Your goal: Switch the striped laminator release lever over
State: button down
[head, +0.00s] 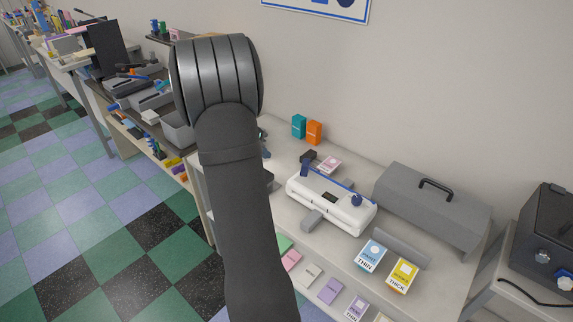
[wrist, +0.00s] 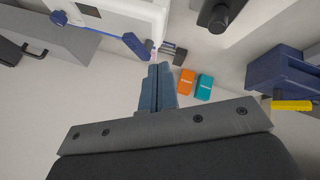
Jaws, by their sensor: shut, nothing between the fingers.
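The white laminator (head: 332,205) sits on the counter; its end also shows at the upper left of the wrist view (wrist: 115,12). A dark blue lever (head: 304,170) stands at its left end in the head view, and a blue knob (head: 356,200) at its right. In the wrist view the blue lever (wrist: 135,45) lies just left of and above my fingertips; I cannot make out stripes on it. My gripper (wrist: 158,67) is shut and empty, with a visible gap to the lever. In the head view my arm hides the gripper.
Orange (head: 314,132) and teal (head: 298,126) boxes stand near the wall. A dark block (wrist: 180,57) lies near my fingertips. A grey case (head: 430,210) is right of the laminator. Blue (head: 370,255) and yellow (head: 402,274) packs lie in front.

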aim_at(305, 173)
jog(key=x, duration=0.3)
jog(key=d+x, duration=0.1)
jog(key=x, duration=0.3)
jog(key=s+d+r+x, duration=0.1)
jog(key=x, duration=0.3)
jog(key=shift+d, duration=0.15)
jog(key=shift+s+d, duration=0.2)
jog(key=shift+d, duration=0.25)
jog(key=shift+s+d+n+t, duration=0.3)
jog(key=shift+s+n+t, duration=0.1)
jog(key=shift+n, duration=0.3)
jog(key=shift+s+d+n+t+y, duration=0.4)
jog(key=shift+d+n+t+y, duration=0.25)
jog(key=shift+n, duration=0.45)
jog(key=n, duration=0.1)
jog(key=d+n+t+y, duration=0.1)
jog(key=shift+s+d+n, duration=0.3)
jog(key=shift+d, duration=1.9)
